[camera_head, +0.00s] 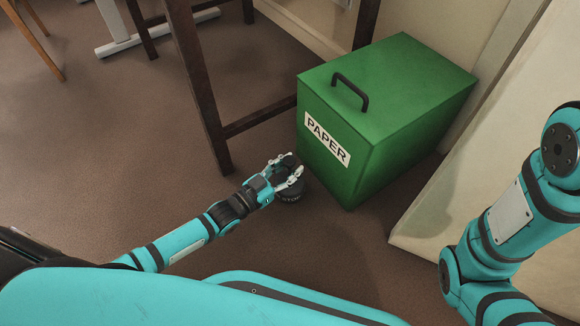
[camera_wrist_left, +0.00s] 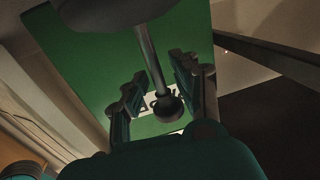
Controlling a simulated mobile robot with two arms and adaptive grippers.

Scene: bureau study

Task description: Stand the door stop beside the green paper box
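The door stop (camera_head: 291,196) has a dark round base, a thin post and a ball knob. It appears to stand upright on the carpet, just left of the front of the green paper box (camera_head: 395,105). My left gripper (camera_head: 289,172) reaches over it and partly hides it. In the left wrist view, the door stop's post (camera_wrist_left: 150,55) and knob lie between the left gripper's fingers (camera_wrist_left: 158,72), with gaps on both sides. The fingers are open. My right arm shows at the right, but its gripper is out of view.
The box has a black handle (camera_head: 350,92) and a white PAPER label (camera_head: 327,138). Dark wooden furniture legs (camera_head: 200,85) stand left of and behind the gripper. A pale panel (camera_head: 430,215) stands right of the box. The carpet (camera_head: 100,175) at left is clear.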

